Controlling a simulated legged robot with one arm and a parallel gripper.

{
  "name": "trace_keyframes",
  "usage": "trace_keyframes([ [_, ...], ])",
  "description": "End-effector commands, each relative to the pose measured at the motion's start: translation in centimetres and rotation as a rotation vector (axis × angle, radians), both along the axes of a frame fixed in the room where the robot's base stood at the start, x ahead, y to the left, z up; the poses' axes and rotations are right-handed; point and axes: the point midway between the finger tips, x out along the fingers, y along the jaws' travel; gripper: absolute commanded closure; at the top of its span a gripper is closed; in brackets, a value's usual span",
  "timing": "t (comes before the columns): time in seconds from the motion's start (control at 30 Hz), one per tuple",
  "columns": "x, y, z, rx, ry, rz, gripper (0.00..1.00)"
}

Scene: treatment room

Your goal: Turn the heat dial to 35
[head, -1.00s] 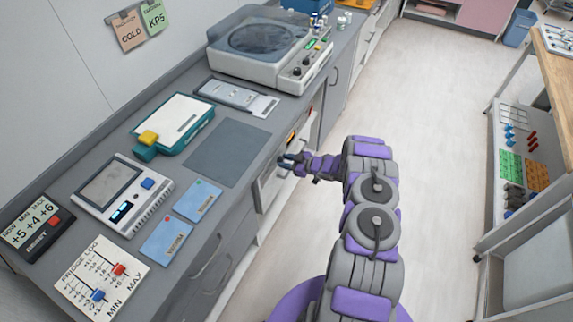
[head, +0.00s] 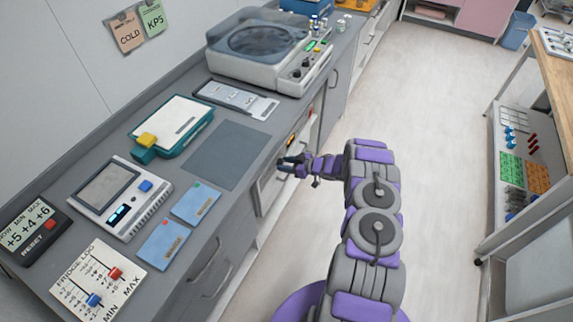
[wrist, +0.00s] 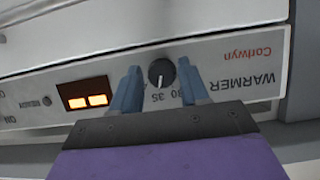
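The heat dial (wrist: 161,72) is a round black knob with a pale pointer line on the front panel of the warmer (wrist: 230,70), seen upside down in the wrist view. Printed numbers, 30 and 35 among them, sit beside the dial. The pointer's exact reading is hard to tell. My gripper (wrist: 160,84) is open, one finger on each side of the dial, with a gap showing on both sides. In the head view my gripper (head: 283,165) is at the cabinet front below the counter, and the dial is hidden there.
A lit orange display (wrist: 86,95) is left of the dial in the wrist view. The counter (head: 222,150) edge is above my gripper. A centrifuge-like machine (head: 262,50) stands at the back. Floor (head: 430,130) to the right is clear.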

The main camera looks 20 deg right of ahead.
Motion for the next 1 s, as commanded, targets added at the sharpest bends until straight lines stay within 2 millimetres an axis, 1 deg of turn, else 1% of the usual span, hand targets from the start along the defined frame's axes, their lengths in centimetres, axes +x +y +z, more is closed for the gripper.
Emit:
trace_keyframes([
  [0.03, 0.0, 0.0, 0.1, 0.0, -0.001, 0.0, 0.5],
  [0.13, 0.0, 0.0, 0.2, -0.001, -0.003, 0.0, 0.41],
  [0.4, -0.1, 0.0, 0.3, -0.002, -0.004, 0.001, 0.4],
  [0.53, -0.8, -0.7, 0.8, -0.002, -0.005, -0.001, 0.4],
  [0.67, -2.3, -2.0, 1.8, 0.0, -0.007, -0.003, 0.4],
  [1.0, -7.9, -6.4, 4.5, -0.001, -0.004, -0.003, 0.4],
])
